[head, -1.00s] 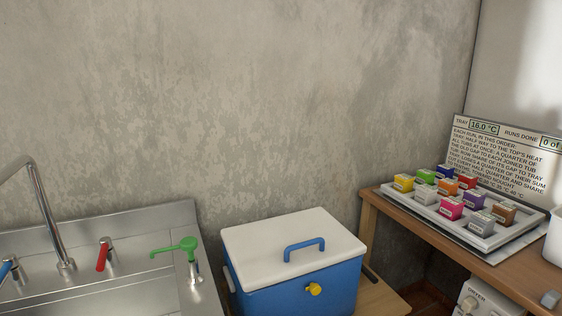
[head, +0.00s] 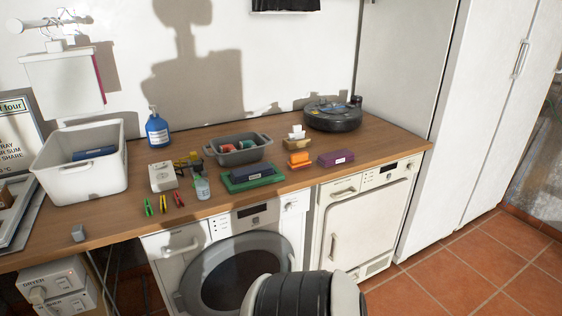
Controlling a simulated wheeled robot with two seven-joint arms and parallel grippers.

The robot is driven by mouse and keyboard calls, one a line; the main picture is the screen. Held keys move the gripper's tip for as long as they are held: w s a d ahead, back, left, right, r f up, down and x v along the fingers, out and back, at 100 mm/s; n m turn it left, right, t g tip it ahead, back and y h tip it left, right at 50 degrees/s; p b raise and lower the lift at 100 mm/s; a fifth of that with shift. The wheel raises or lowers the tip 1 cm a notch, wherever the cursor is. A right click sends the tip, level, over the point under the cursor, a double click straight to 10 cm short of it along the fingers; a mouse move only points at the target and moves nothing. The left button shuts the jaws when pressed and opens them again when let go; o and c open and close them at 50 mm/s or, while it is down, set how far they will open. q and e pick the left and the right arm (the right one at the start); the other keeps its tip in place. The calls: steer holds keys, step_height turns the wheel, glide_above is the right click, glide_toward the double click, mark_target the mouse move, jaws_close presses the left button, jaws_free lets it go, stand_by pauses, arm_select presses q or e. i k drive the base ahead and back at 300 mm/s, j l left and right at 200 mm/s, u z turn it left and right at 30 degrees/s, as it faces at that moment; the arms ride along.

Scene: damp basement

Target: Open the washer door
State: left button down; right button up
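The washer (head: 215,232) is a white front-loader under the wooden worktop, low in the middle of the head view. Its round door (head: 256,247) has a grey rim and dark glass, and it looks shut. A control panel with a small display (head: 252,211) and a drawer (head: 180,242) sit above the door. A black ribbed part of my own arm with a pale shell covers the lower right of the door. Neither of my grippers is in view.
A second white machine (head: 340,235) stands right of the washer. The worktop (head: 115,212) holds a white tub (head: 78,185), a blue bottle (head: 157,132), a grey basket (head: 240,155), a round dark device (head: 333,117) and small items. Tiled floor (head: 455,265) is clear at right.

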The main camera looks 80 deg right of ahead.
mark_target(217, 282)
steer(key=z, duration=2.15)
